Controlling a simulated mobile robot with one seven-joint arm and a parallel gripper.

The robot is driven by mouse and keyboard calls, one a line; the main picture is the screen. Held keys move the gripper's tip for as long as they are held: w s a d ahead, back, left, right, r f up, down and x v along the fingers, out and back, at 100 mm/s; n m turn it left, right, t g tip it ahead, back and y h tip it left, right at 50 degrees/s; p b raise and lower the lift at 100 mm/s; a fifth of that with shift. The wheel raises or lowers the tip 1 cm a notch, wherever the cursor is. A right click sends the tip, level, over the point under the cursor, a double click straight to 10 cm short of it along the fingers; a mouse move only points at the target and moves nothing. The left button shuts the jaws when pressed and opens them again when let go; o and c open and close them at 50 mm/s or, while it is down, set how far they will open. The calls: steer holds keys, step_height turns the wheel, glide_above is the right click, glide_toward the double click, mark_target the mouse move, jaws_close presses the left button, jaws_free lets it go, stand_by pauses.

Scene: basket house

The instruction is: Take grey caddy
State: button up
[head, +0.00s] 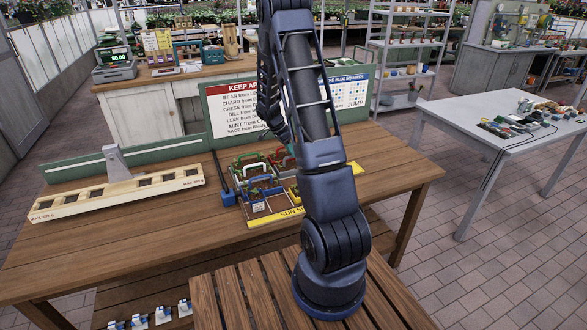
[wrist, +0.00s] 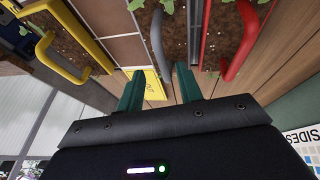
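In the head view my arm covers most of the gripper and part of the caddy group, and I cannot clearly single out the grey caddy there.
A red handle (wrist: 236,50) is close on the right, a yellow handle (wrist: 52,55) on the left. In the head view, a blue-handled caddy (head: 262,184) sits in a tray beside the sign board (head: 240,101). A slotted wooden rack (head: 120,195) is at left.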

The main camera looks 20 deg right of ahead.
mark_target(293, 163)
steer(key=x, duration=0.4)
steer(key=shift+w+f, duration=0.1)
steer(key=shift+w, duration=0.1)
jaws_close()
